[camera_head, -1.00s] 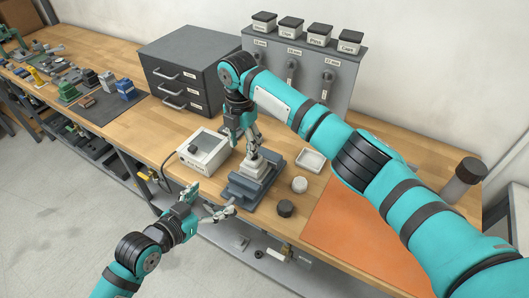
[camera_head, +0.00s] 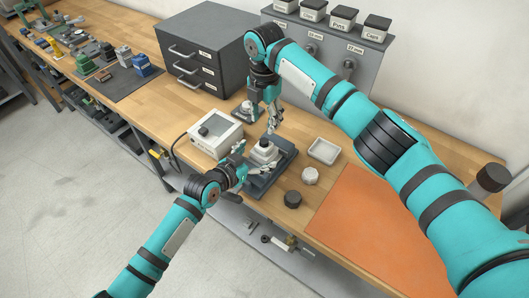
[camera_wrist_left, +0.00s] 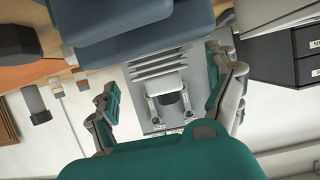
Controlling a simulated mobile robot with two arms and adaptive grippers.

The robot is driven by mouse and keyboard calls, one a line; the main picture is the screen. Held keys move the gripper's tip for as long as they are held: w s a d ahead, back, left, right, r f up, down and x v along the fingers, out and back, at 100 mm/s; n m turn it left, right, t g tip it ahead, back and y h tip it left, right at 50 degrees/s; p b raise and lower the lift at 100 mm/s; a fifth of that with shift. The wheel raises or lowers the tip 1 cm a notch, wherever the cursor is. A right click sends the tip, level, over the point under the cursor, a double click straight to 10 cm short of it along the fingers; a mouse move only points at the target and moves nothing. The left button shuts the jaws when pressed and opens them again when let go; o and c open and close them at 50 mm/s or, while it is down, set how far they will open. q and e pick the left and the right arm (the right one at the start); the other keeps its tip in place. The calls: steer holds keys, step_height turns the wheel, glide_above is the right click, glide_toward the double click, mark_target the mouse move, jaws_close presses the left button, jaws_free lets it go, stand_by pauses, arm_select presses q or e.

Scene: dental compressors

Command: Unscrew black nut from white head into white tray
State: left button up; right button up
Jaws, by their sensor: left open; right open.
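A white head (camera_head: 262,156) sits in the blue-grey vise (camera_head: 279,172) on the workbench. A small dark part, seemingly the black nut (camera_head: 264,144), shows on top of it. My left gripper (camera_head: 259,169) is open at the near-left side of the white head; I cannot tell whether it touches. In the left wrist view its fingers (camera_wrist_left: 162,78) are spread, with the vise (camera_wrist_left: 140,32) at the top. My right gripper (camera_head: 272,127) is open, pointing down just behind and above the head. The white tray (camera_head: 324,151) looks empty, right of the vise.
A black round piece (camera_head: 293,199) and a white cap-like piece (camera_head: 310,176) stand right of the vise. A white box with a black knob (camera_head: 215,139) stands left of it. Grey drawers (camera_head: 205,55) stand behind. An orange mat (camera_head: 362,212) lies at the right.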

mark_target(260, 154)
arm_select(q)
steer(key=x, duration=0.3)
steer(key=shift+w+d+f, duration=0.1)
steer(key=shift+w+d, duration=0.05)
steer(key=shift+w, duration=0.1)
arm_select(e)
steer(key=shift+s+a, duration=0.1)
arm_select(q)
steer(key=shift+w+d+f, duration=0.25)
steer(key=shift+w+d, duration=0.1)
steer(key=shift+w, duration=0.05)
